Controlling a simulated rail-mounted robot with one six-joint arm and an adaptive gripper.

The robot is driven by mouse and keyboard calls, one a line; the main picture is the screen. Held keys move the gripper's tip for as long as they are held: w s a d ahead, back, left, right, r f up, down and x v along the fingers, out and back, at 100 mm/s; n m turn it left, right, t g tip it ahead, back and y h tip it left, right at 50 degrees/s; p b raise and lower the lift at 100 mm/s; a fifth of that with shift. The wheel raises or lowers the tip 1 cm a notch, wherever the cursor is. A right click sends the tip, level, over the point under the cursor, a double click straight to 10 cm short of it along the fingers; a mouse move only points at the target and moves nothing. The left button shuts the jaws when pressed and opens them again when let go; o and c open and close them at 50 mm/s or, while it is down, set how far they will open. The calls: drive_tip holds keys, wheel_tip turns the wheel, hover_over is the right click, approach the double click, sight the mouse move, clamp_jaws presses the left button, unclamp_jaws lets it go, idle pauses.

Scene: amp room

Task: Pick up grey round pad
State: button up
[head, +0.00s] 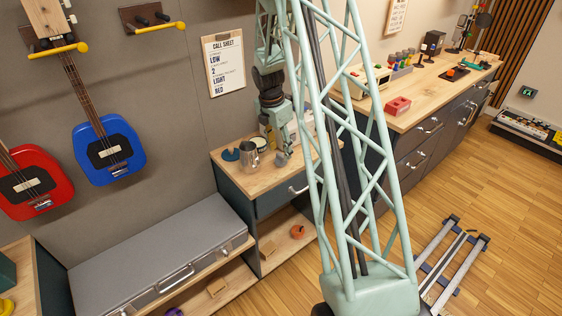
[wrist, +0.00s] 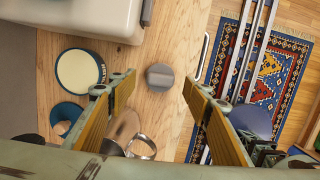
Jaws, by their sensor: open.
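The grey round pad (wrist: 160,77) lies on the wooden cabinet top in the wrist view, with open wood around it. My gripper (wrist: 156,84) is open and empty above it, and the pad shows between the two fingers, slightly beyond their tips in the picture. In the head view my gripper (head: 284,156) hangs low over the small cabinet's top (head: 260,185). I cannot clearly pick out the pad there.
A metal jug (head: 249,157) stands close by; in the wrist view it is partly behind the left finger. A cream-lidded tin (wrist: 78,72), a teal round item (wrist: 65,118) and a pale rounded appliance (wrist: 90,16) are left of the pad. The cabinet edge is at right.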

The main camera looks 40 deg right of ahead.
sight(281, 155)
drive_tip(key=shift+d+f, duration=0.15)
drive_tip(key=shift+f, duration=0.7)
drive_tip(key=shift+d+f, duration=0.1)
drive_tip(key=shift+f, duration=0.75)
drive_tip(key=shift+c, duration=0.7)
drive_tip(key=c, duration=0.8)
